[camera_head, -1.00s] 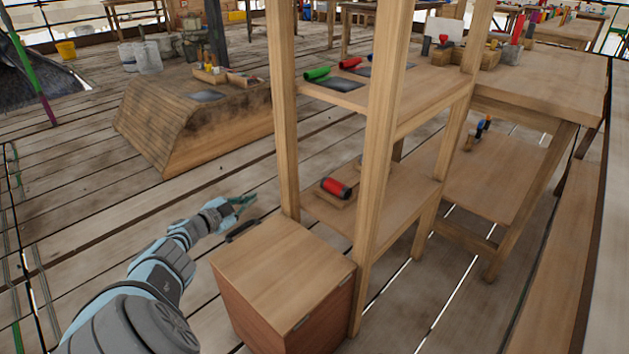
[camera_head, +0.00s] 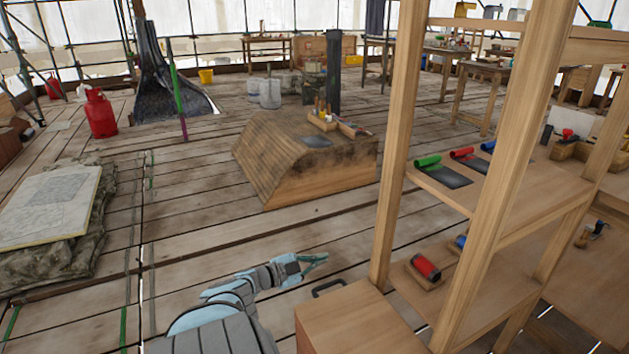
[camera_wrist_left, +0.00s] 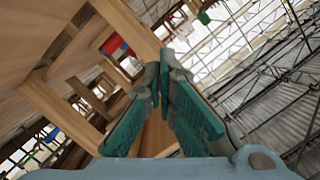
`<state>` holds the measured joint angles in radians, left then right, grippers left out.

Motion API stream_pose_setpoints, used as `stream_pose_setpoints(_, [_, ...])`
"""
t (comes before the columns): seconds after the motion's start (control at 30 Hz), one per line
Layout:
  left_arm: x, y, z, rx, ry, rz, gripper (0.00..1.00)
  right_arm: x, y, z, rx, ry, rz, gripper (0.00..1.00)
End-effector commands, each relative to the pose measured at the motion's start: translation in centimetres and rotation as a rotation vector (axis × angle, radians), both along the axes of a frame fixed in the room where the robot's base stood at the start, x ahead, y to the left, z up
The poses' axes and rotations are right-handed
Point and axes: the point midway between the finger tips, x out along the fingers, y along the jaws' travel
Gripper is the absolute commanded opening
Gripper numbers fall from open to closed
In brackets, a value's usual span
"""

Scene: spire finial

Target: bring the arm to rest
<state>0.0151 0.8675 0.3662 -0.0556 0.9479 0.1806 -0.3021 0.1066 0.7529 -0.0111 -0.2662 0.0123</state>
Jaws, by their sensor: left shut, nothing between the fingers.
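My left arm comes in from the bottom of the head view. Its gripper (camera_head: 315,262) is held in front of the wooden shelf frame, just above and left of the wooden box (camera_head: 355,322) with a dark handle (camera_head: 328,287). In the left wrist view the teal fingers (camera_wrist_left: 165,100) point towards the shelf and the scaffold roof. They hold nothing. My right gripper is in neither view.
The wooden shelf (camera_head: 486,190) stands close on the right, with red, green and blue rolls on it. A stone slab (camera_head: 50,205) is at the left. Floor between them is clear.

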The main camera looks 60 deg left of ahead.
Motion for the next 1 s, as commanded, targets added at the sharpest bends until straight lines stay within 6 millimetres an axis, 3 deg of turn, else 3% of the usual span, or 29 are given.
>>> stream_pose_setpoints(0.1, [-1.1,-0.1,0.3,-0.001,0.001,0.001,0.00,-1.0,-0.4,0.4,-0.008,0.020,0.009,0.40])
stream_pose_setpoints(0.4, [-1.2,-0.1,0.1,-0.002,0.000,0.000,0.00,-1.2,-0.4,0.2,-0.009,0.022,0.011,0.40])
stream_pose_setpoints(0.47, [-0.9,-0.6,-0.6,-0.009,0.009,0.003,0.00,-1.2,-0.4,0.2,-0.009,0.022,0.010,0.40])
stream_pose_setpoints(0.53, [0.1,-2.2,-2.5,-0.035,0.043,0.014,0.00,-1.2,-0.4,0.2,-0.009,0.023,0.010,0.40])
stream_pose_setpoints(0.57, [0.7,-3.4,-3.8,-0.051,0.068,0.022,0.00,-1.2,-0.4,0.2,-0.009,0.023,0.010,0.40])
stream_pose_setpoints(0.63, [2.1,-7.6,-7.5,-0.107,0.150,0.052,0.00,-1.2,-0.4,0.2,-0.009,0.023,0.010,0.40])
stream_pose_setpoints(0.73, [2.7,-16.5,-12.0,-0.208,0.314,0.117,0.00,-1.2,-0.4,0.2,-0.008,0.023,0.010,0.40])
stream_pose_setpoints(0.8, [1.7,-21.9,-13.1,-0.264,0.422,0.160,0.00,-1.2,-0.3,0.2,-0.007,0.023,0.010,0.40])
stream_pose_setpoints(0.9, [-0.4,-27.4,-12.7,-0.327,0.542,0.205,0.00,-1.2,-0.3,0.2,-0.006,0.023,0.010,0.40])
stream_pose_setpoints(1.0, [-2.8,-31.5,-11.4,-0.377,0.641,0.239,0.00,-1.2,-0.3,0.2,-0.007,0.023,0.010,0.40])
